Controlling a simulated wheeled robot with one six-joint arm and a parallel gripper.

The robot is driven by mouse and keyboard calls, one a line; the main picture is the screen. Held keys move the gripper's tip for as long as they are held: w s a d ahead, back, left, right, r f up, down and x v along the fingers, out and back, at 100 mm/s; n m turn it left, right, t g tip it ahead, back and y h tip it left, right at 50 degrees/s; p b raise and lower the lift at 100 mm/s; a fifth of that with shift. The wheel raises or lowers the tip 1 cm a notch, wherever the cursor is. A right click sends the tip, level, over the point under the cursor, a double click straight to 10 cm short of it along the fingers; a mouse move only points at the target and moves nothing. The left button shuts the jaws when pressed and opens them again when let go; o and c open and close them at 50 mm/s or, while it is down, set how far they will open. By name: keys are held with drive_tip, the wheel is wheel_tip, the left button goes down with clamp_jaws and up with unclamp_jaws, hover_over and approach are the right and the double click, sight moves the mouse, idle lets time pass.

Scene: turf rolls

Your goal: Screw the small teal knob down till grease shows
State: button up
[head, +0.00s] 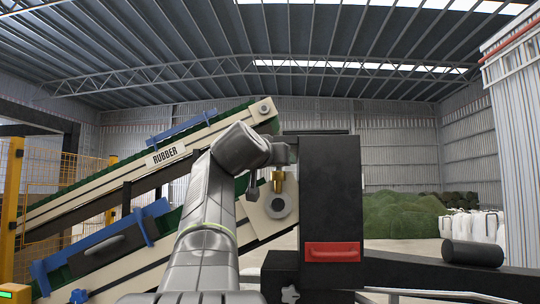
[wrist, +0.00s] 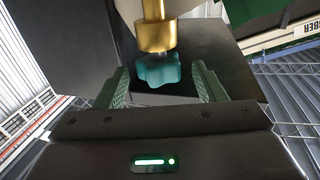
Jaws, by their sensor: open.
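The small teal knob (wrist: 158,70), with a lobed rim, shows in the wrist view on the end of a brass fitting (wrist: 157,35). A short grey stem shows between the two. My gripper (wrist: 160,76) is open, with one green finger on each side of the knob and a visible gap at each side. The fingertips reach about level with the knob. In the head view the brass fitting (head: 278,181) shows beside the end of my arm. I cannot make out the teal knob there. No grease is visible.
A black upright housing (head: 332,200) with a red handle stands right of the fitting. Conveyors (head: 150,165) with green belts slope up at left, one labelled RUBBER. A blue star knob (head: 78,296) and a pale one (head: 290,294) sit low in front. A dark roller (head: 472,253) lies right.

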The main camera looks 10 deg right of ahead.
drive_tip(key=shift+w+d, duration=0.15)
drive_tip(key=shift+w, duration=0.05)
drive_tip(key=shift+c, duration=0.2)
drive_tip(key=c, duration=0.9)
drive_tip(key=shift+f, duration=0.1)
drive_tip(key=shift+c, duration=0.2)
drive_tip(key=shift+m+g+h+b, duration=0.3)
drive_tip(key=shift+h+b, duration=0.05)
drive_tip(key=shift+h, duration=0.05)
drive_tip(key=shift+w+a+m+g+h+p, duration=0.1)
drive_tip(key=shift+w+a+m+g+h, duration=0.1)
drive_tip(key=shift+m+g+h, duration=0.75)
drive_tip(key=shift+w+a+m+g+h+p, duration=0.1)
drive_tip(key=shift+a+m+g+h, duration=0.05)
drive_tip(key=shift+m+g+h, duration=0.8)
drive_tip(key=shift+w+a+m+g+h+p, duration=0.1)
drive_tip(key=shift+w+a+m+g+h, duration=0.1)
drive_tip(key=shift+m+g+h, duration=0.75)
drive_tip(key=shift+g, duration=0.45)
